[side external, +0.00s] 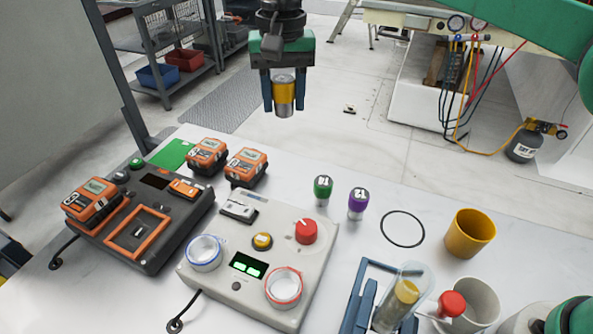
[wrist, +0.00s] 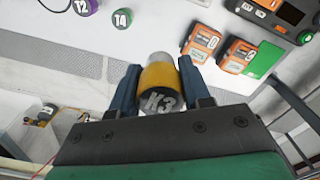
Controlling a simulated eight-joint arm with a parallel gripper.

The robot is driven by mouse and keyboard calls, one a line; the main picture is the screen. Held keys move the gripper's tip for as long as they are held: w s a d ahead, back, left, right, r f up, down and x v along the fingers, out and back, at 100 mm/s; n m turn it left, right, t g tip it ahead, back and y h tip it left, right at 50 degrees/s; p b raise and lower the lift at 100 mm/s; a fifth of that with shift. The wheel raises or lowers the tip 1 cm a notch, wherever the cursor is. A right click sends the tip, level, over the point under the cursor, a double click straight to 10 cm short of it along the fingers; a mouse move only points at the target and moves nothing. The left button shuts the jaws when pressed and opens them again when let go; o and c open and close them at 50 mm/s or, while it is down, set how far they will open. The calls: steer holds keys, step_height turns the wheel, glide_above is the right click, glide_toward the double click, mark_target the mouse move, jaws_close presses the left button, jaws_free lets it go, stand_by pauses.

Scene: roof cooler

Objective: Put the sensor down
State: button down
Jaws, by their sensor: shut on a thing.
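The sensor (side external: 284,93) is a small metal cylinder with a yellow band. My gripper (side external: 284,100) is shut on it and holds it upright in the air, above and behind the white table. In the wrist view the sensor (wrist: 159,82) sits between both fingers, and its dark end reads what looks like K3. A green-topped sensor (side external: 323,189) and a purple-topped sensor (side external: 357,203) stand on the table. They also show at the top left of the wrist view, the purple one (wrist: 84,6) and the green one (wrist: 121,18).
A grey console (side external: 262,262) with two ring-shaped cups and a red knob is at centre front. Orange packs (side external: 246,167) and a dark charger (side external: 140,235) are left. A black circle outline (side external: 402,229), a yellow cup (side external: 470,233) and a blue rack (side external: 362,300) are right.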

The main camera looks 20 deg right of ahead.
mark_target(287, 193)
step_height(287, 193, down, 16)
steer(key=shift+f, duration=0.25)
steer(key=shift+f, duration=0.1)
steer(key=shift+f, duration=0.1)
steer(key=shift+c, duration=2)
jaws_free()
